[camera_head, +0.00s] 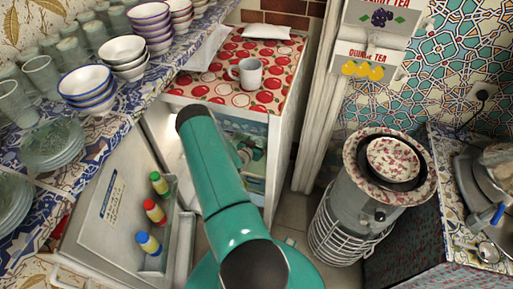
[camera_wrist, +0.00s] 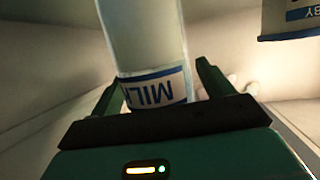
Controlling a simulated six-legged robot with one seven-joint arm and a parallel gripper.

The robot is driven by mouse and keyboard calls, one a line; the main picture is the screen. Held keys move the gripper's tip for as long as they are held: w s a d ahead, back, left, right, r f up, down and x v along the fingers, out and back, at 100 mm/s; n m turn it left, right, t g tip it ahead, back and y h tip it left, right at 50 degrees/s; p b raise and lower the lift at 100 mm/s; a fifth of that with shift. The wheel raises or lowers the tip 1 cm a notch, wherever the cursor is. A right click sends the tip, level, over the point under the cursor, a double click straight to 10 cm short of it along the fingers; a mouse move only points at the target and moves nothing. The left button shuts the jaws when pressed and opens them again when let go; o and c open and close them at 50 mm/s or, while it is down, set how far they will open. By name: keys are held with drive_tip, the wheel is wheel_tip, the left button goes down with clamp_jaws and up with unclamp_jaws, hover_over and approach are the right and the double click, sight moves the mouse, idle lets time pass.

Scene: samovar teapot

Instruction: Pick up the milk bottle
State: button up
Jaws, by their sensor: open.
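The milk bottle (camera_wrist: 150,42) is clear in the wrist view, with a white label marked MILK in blue. The bottle shows upside down in that view, and its upper part runs out of frame. My gripper (camera_wrist: 160,76) is open, with one green finger on each side of the bottle's labelled part. I cannot tell whether either finger touches it. In the head view my green arm reaches into the open fridge (camera_head: 285,125) and hides much of its inside. I cannot make out the milk bottle there.
A mug (camera_head: 247,74) stands on the fridge top. Another labelled container (camera_wrist: 290,18) is at the wrist view's upper right. Bowls and glasses crowd the left shelf.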

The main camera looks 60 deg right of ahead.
drive_tip(key=c, duration=1.3)
drive_tip(key=shift+r, duration=0.35)
